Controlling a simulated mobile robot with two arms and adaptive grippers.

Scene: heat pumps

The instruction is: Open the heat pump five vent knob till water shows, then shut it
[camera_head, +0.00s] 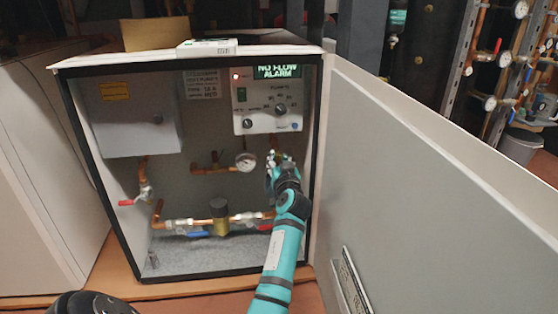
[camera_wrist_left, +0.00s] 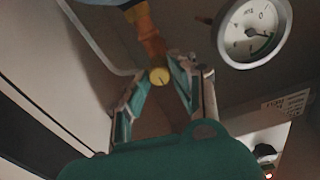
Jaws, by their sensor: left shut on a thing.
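The heat pump cabinet (camera_head: 195,62) stands open in the head view. My left gripper (camera_head: 273,170) reaches inside at the right, beside the pressure gauge (camera_head: 246,161). In the left wrist view its fingers (camera_wrist_left: 160,84) are closed in on a small round brass knob (camera_wrist_left: 159,77) at the end of a copper pipe fitting (camera_wrist_left: 149,38). The gauge (camera_wrist_left: 252,33) shows to the right of it. In the head view the knob is hidden by my gripper. No water can be made out at the knob. My right gripper is not in view.
The open cabinet door (camera_head: 400,170) stands to the right of my arm. A control panel (camera_head: 268,98) with a lit red lamp and a NO FLOW ALARM sign (camera_head: 279,71) is above the gripper. Pipework with a red-handled valve (camera_head: 126,202) and a brass part (camera_head: 220,217) runs lower left.

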